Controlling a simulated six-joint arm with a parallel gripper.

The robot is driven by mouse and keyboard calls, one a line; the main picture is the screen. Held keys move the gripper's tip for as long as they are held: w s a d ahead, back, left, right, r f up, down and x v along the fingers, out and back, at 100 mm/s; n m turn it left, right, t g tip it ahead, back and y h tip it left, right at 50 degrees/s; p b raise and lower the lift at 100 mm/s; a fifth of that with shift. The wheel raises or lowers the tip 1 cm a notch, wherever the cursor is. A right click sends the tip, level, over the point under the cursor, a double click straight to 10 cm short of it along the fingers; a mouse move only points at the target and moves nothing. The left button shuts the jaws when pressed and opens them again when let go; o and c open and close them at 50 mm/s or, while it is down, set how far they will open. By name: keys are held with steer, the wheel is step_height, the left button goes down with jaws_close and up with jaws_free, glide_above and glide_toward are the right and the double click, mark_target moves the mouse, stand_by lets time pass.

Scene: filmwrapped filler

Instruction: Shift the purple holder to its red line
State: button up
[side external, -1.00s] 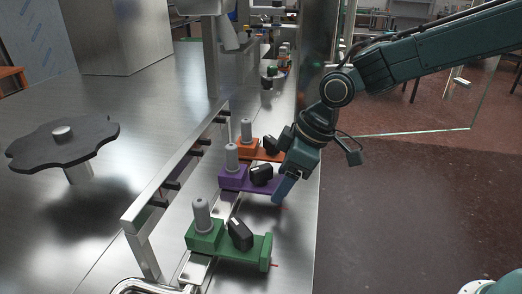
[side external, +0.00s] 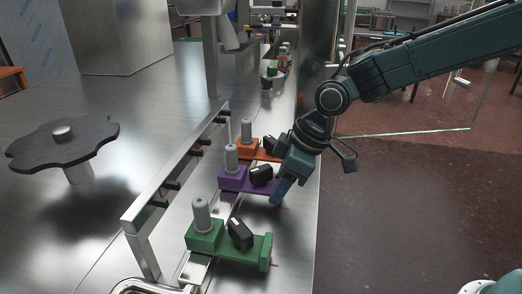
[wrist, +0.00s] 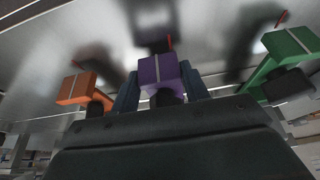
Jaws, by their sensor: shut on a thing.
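The purple holder (side external: 232,180) stands on the metal rail between the orange and green holders, with a grey-capped cylinder and a black knob on it. My gripper (side external: 280,190) is at its right end, shut on it. In the wrist view the end block of the purple holder (wrist: 157,70), with a pale stripe, sits between my two fingers (wrist: 159,88). A short red line (wrist: 170,41) lies on the metal just past that block, a little right of the stripe. It also shows in the side view as a small red mark (side external: 284,208) near my fingertips.
The orange holder (side external: 247,148) is close behind the purple one, and the green holder (side external: 204,236) is in front with a gap between. A raised metal guide rail (side external: 172,178) runs along the left. A black lobed knob (side external: 62,146) stands farther left.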

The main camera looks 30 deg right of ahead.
steer(key=shift+s+a, duration=0.7)
steer(key=o, duration=1.4)
steer(key=shift+r, duration=0.1)
steer(key=v, duration=1.3)
steer(key=shift+r, duration=0.3)
steer(key=shift+s+d, duration=0.1)
steer(key=shift+d, duration=0.1)
